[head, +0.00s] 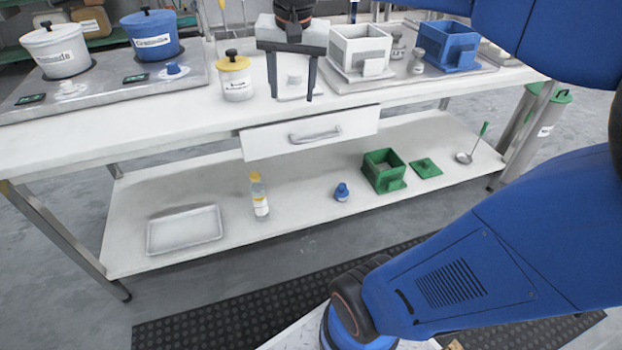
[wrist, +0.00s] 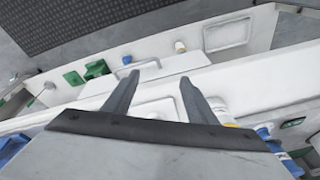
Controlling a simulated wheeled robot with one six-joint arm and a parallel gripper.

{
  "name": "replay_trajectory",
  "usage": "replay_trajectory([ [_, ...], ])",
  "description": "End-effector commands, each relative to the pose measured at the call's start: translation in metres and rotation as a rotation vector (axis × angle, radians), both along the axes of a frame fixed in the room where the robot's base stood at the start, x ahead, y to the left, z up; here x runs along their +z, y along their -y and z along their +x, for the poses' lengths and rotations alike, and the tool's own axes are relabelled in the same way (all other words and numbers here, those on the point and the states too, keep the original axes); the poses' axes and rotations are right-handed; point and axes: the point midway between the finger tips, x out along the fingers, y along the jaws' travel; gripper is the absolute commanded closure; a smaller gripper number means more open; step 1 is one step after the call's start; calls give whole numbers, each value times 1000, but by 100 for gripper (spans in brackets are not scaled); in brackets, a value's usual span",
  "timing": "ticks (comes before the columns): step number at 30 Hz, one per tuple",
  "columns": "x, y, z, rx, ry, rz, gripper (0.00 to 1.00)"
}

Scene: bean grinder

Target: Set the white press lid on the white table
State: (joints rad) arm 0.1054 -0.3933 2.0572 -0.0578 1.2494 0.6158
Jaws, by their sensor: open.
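A pale, flat piece with a small knob, which looks like the white press lid (head: 293,80), shows between my fingers in the head view. In the wrist view a white squarish shape, probably this lid (wrist: 155,108), lies between the fingers. My gripper (head: 291,97) points down at the front of the white table (head: 200,118), just above the drawer. Its two dark fingers are spread apart, and the gripper also shows open in the wrist view (wrist: 159,77). I cannot tell whether the fingers touch the lid or how high it is.
A white box (head: 360,48) and a blue box (head: 452,47) stand right of my gripper. A yellow-lidded jar (head: 234,78) stands close on its left. The drawer (head: 310,132) sticks out below. A green box (head: 384,170) stands on the lower shelf.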

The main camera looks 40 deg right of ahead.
Motion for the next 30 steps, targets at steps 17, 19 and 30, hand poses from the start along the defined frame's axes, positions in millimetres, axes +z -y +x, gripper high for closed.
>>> replay_trajectory([
  [17,-127,-50,-137,643,145,-134,48],
  [19,-134,-52,-142,672,152,-142,48],
  [30,-139,-53,-145,694,156,-149,48],
])
